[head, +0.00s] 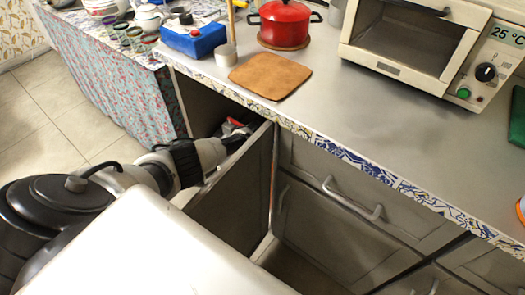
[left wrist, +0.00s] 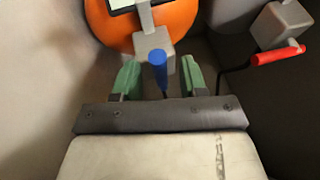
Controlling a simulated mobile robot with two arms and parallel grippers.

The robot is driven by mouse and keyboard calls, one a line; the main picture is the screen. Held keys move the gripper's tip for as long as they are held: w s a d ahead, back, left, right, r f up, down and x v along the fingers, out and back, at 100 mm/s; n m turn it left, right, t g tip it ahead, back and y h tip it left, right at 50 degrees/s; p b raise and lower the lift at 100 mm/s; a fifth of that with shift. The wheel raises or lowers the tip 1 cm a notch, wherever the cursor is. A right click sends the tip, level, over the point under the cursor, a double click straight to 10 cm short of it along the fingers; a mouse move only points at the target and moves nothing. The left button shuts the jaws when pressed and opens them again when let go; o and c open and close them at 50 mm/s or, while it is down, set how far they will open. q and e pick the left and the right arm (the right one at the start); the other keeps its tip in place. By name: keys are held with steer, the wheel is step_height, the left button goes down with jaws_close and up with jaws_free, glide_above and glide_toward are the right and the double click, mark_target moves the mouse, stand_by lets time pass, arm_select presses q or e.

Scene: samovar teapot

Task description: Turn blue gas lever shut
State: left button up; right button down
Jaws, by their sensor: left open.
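In the left wrist view the blue gas lever (left wrist: 158,72) points toward the camera from a grey valve block (left wrist: 153,44) in front of an orange rounded body (left wrist: 178,30). My left gripper (left wrist: 159,82) is open, with one green fingertip on each side of the blue lever. I cannot tell whether either finger touches it. In the head view my left arm reaches into the open cabinet below the counter, and its fingers and the blue lever are hidden there. My right gripper is in neither view.
A red lever (left wrist: 278,55) on another grey block (left wrist: 283,24) sits close on the right. An open cabinet door (head: 232,190) stands beside my left arm. The counter (head: 375,125) above holds a red pot (head: 284,22), a blue box (head: 193,38) and an oven (head: 410,42).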

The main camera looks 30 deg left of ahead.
arm_select(q)
jaws_close()
stand_by(0.3)
